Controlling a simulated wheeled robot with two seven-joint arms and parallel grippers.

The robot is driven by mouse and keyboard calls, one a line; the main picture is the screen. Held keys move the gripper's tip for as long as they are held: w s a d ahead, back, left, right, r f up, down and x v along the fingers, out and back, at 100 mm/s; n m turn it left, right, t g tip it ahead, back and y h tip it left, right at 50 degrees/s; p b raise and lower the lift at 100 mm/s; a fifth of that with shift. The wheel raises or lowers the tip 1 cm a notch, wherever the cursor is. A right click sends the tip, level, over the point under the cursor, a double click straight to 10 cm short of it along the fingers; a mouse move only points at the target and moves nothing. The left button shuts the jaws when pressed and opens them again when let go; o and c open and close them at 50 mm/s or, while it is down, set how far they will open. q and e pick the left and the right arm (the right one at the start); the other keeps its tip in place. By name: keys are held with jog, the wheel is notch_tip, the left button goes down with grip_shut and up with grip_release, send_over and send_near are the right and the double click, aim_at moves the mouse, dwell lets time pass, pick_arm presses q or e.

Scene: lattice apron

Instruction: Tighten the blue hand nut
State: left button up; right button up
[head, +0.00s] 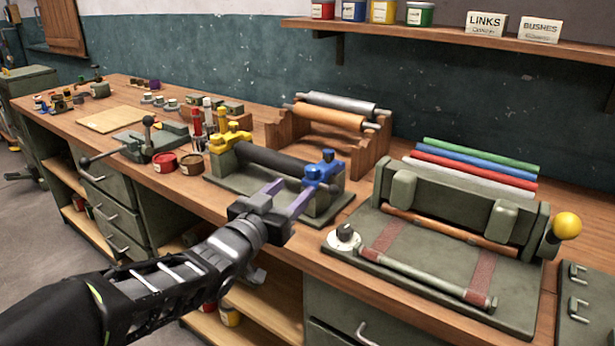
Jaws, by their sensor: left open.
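The blue hand nut (323,170) sits on top of the right end support of a green roller fixture (236,186) on the bench. A yellow hand nut (231,137) sits at the fixture's left end, and a dark roller (272,161) lies between the two ends. My left gripper (299,186) reaches in from the lower left with its purple fingers apart and nothing between them. Its right fingertip overlaps the lower part of the blue nut in the picture; I cannot tell whether they touch. My right gripper is not in view.
A wooden rack (362,148) with rollers stands behind the fixture. A larger green press (440,215) with a yellow knob (567,226) is to the right. Red and brown tins (165,162) and a lever clamp (150,141) are to the left. A shelf (450,39) hangs above.

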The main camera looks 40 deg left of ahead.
aim_at(309, 174)
pick_arm(q)
jog(key=shift+w, duration=0.15)
jog(key=w, duration=0.3)
jog(key=w+a, duration=0.1)
jog(key=w, duration=0.3)
jog(key=shift+w+a, duration=0.2)
jog(key=shift+w, duration=0.05)
grip_shut()
dwell(0.5)
